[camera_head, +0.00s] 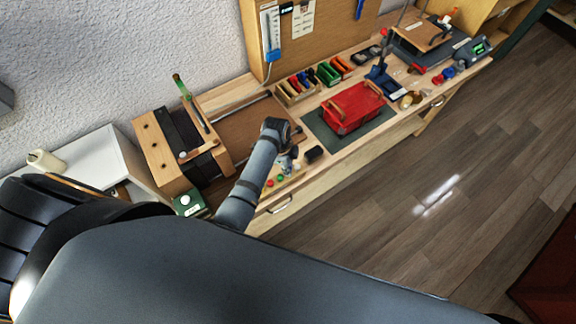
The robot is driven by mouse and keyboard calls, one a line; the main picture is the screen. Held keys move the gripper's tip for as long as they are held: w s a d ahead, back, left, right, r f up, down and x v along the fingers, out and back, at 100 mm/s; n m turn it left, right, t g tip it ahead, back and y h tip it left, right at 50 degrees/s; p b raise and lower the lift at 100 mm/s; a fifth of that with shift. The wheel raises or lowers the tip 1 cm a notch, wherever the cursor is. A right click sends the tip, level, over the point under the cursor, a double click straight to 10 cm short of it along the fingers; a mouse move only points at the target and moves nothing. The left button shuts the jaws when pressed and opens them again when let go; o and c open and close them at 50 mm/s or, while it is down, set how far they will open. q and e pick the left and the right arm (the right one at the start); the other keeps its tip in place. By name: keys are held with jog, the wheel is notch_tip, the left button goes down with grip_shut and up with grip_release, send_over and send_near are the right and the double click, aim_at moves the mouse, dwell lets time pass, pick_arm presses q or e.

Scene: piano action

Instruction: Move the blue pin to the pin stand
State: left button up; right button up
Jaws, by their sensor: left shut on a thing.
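My left gripper (287,163) is low over the front of the wooden workbench, beside a small light board (284,178) with red and green spots on it. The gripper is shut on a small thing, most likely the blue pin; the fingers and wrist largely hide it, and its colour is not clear. The board may be the pin stand, but it is too small to tell. My right gripper is out of view.
A red toolbox (352,107) stands on a dark mat (322,133) to the right. A black object (314,154) lies close right of the gripper. A wooden frame (207,132) with dark bands is at left. A compartment tray (297,91) stands behind.

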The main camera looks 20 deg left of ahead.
pick_arm(q)
jog(key=shift+f, duration=0.25)
dwell(0.5)
jog(key=shift+f, duration=0.5)
dwell(0.5)
jog(key=o, duration=0.9)
jog(key=shift+o, duration=0.2)
jog(key=shift+o, duration=1.2)
jog(key=shift+r, duration=0.1)
jog(key=shift+r, duration=3.7)
